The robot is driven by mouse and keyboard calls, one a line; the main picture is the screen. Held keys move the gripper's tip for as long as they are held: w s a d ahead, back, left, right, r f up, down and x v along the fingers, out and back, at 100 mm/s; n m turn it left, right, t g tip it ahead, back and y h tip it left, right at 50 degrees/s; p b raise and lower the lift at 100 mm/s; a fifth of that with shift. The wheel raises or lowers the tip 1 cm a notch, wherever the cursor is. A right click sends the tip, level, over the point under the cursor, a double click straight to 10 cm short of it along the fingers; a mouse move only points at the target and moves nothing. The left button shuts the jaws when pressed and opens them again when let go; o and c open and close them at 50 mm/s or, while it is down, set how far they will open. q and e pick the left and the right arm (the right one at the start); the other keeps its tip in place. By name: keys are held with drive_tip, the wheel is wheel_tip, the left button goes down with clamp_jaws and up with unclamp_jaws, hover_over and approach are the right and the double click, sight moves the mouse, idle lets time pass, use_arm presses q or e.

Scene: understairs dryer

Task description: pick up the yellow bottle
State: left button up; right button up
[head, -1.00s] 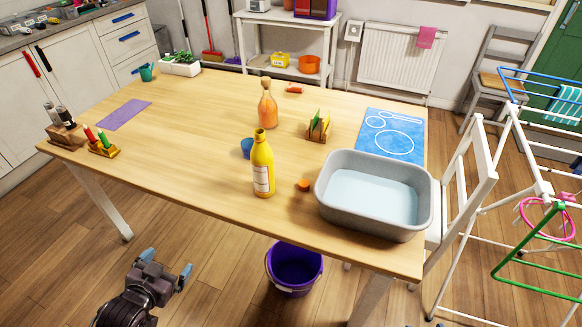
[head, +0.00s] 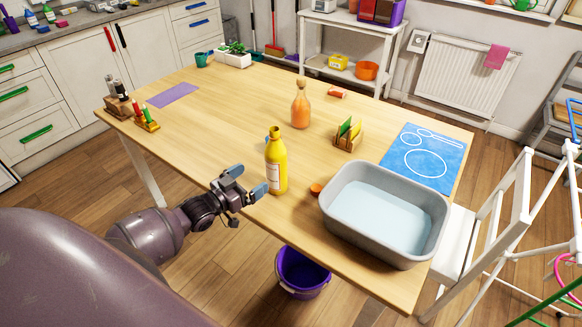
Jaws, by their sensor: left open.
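The yellow bottle (head: 277,163) stands upright on the wooden table (head: 215,125) near its front edge, with a white label low on its side. My left gripper (head: 248,183) is open and empty, just left of the bottle at about the table's front edge. Its fingertips point toward the bottle, and a small gap seems to separate them. My right gripper is not in view.
A grey basin of water (head: 385,212) stands right of the bottle, with a small orange cap (head: 316,189) between them. Behind are an orange bottle (head: 300,106) and a wooden holder (head: 348,135). A purple bucket (head: 302,272) is on the floor.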

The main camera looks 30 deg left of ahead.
sight(268, 167)
use_arm(q)
drive_tip(key=x, duration=0.9)
drive_tip(key=shift+w+b, duration=0.35)
drive_tip(key=shift+w+d, duration=0.15)
drive_tip(key=shift+w, duration=0.2)
